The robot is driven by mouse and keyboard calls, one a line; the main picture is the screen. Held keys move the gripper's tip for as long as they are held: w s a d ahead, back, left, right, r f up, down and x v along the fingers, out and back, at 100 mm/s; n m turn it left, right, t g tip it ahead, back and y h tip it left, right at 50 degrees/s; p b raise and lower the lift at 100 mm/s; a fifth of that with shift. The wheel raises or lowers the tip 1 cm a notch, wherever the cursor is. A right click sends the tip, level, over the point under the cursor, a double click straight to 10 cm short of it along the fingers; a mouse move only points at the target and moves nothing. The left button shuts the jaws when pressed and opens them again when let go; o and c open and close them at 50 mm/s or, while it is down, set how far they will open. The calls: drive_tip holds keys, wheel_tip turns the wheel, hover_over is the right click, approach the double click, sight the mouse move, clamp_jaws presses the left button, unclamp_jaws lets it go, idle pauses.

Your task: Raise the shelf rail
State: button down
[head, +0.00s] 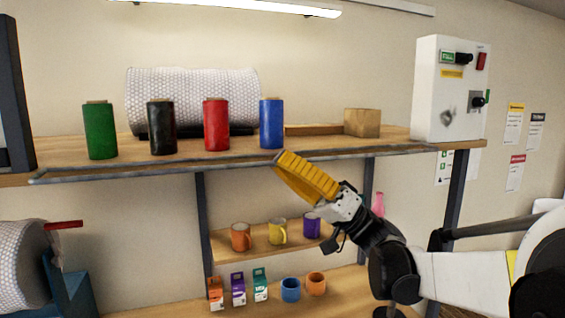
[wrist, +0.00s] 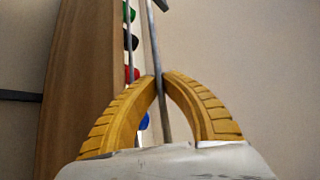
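The shelf rail (head: 150,172) is a thin grey bar running along the front edge of the upper shelf (head: 75,150), low and close to the board. My gripper (head: 279,162) has yellow ribbed fingers and reaches the rail right of its middle, below the blue roll. In the wrist view the rail (wrist: 152,40) passes between the curved fingers, and the tips of my gripper (wrist: 161,77) close in on both sides of it. A second thin bar (wrist: 129,60) runs beside it, nearer the shelf board. The fingers hide a short part of the rail in the head view.
Green (head: 100,130), black (head: 162,127), red (head: 216,125) and blue (head: 271,124) rolls stand near the shelf front. Behind them lies a bubble-wrap roll (head: 190,92). A wooden block (head: 362,123) and control box (head: 445,110) are at right. Mugs (head: 241,237) stand below.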

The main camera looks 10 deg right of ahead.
drive_tip(key=shift+r, duration=0.1)
wheel_tip(320, 180, up, 2)
drive_tip(key=m+t+h+p, duration=0.1)
drive_tip(key=m+p, duration=0.1)
drive_tip(key=m, duration=0.1)
drive_tip(key=m+t+h+p, duration=0.2)
drive_tip(key=m, duration=0.1)
drive_tip(key=shift+r, duration=0.2)
drive_tip(key=shift+w+a+r+m+h+p, duration=0.1)
drive_tip(key=shift+w+r+m+h+p, duration=0.3)
drive_tip(key=shift+m+h+p, duration=0.75)
drive_tip(key=shift+w+d+r+m+h+p, duration=0.1)
drive_tip(key=shift+w+r+m+h+p, duration=0.25)
drive_tip(key=shift+m+h+p, duration=0.8)
drive_tip(key=shift+w+a+r+m+h+p, duration=0.1)
drive_tip(key=shift+w+r+m+h+p, duration=0.15)
drive_tip(key=shift+r+m+h+p, duration=0.85)
drive_tip(key=shift+f+m+p, duration=0.3)
drive_tip(key=shift+f+p, duration=0.3)
drive_tip(key=shift+p, duration=0.05)
